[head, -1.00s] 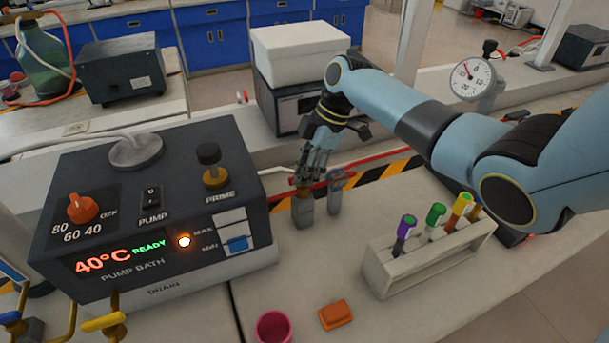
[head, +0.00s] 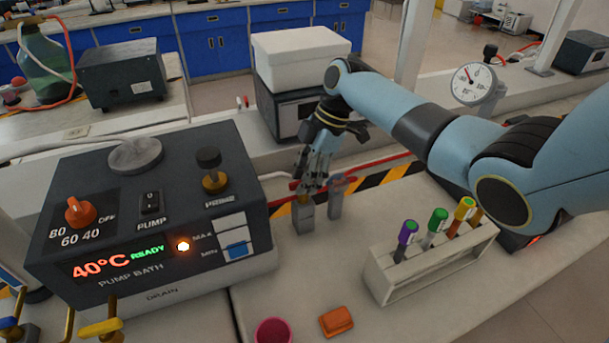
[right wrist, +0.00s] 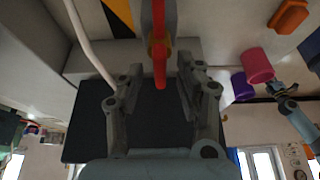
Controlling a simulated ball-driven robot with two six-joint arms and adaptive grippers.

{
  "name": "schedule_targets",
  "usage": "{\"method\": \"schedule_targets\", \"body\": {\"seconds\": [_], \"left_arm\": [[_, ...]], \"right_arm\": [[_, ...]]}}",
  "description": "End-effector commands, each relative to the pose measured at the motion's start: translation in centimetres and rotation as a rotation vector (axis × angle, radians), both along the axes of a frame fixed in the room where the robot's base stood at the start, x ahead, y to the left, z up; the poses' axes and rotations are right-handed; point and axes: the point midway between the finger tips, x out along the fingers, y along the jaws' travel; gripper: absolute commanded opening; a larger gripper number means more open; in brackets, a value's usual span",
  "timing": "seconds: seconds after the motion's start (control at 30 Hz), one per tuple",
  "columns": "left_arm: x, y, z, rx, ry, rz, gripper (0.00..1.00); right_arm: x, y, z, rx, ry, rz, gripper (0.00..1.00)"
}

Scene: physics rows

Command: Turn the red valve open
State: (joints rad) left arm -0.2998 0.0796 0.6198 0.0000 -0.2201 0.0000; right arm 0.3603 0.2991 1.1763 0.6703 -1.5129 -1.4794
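The red valve handle (right wrist: 159,55) is a narrow red bar with a brass fitting (right wrist: 158,46). In the head view the valve (head: 307,190) sits on top of a grey pipe post (head: 303,216) beside the pump bath, partly covered by my gripper. My right gripper (head: 316,168) reaches down over it from behind. In the right wrist view the fingers of my right gripper (right wrist: 160,84) are apart, one on each side of the handle's end; contact cannot be told. A light blue arm end with dark tips, apparently my left gripper (right wrist: 279,89), shows small at the right there.
The pump bath (head: 150,215) stands to the left. A dial gauge (head: 473,84) and a white box (head: 300,55) stand behind.

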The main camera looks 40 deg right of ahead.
Motion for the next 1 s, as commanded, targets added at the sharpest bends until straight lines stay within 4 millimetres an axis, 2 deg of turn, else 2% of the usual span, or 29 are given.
{"method": "schedule_targets", "body": {"seconds": [0.27, 0.37, 0.7, 0.83, 1.0], "left_arm": [[-0.1, 0.2, 0.0, 0.003, 0.001, -0.001, 0.40], [-0.1, 0.2, 0.0, 0.002, 0.001, -0.001, 0.40], [0.0, 0.1, 0.0, 0.001, 0.000, 0.000, 0.40], [0.0, 0.0, 0.0, 0.000, 0.000, 0.000, 0.40], [0.0, 0.0, 0.0, 0.000, 0.000, 0.000, 0.40]], "right_arm": [[0.0, -0.4, 0.7, -0.001, -0.002, -0.002, 0.36], [-0.1, -1.0, 2.2, -0.003, -0.004, -0.001, 0.36], [-0.7, -3.7, 9.0, -0.004, -0.003, 0.001, 0.36], [-0.9, -4.3, 10.4, -0.001, -0.001, 0.001, 0.36], [-1.0, -4.5, 11.1, 0.000, 0.000, 0.000, 0.36]]}}
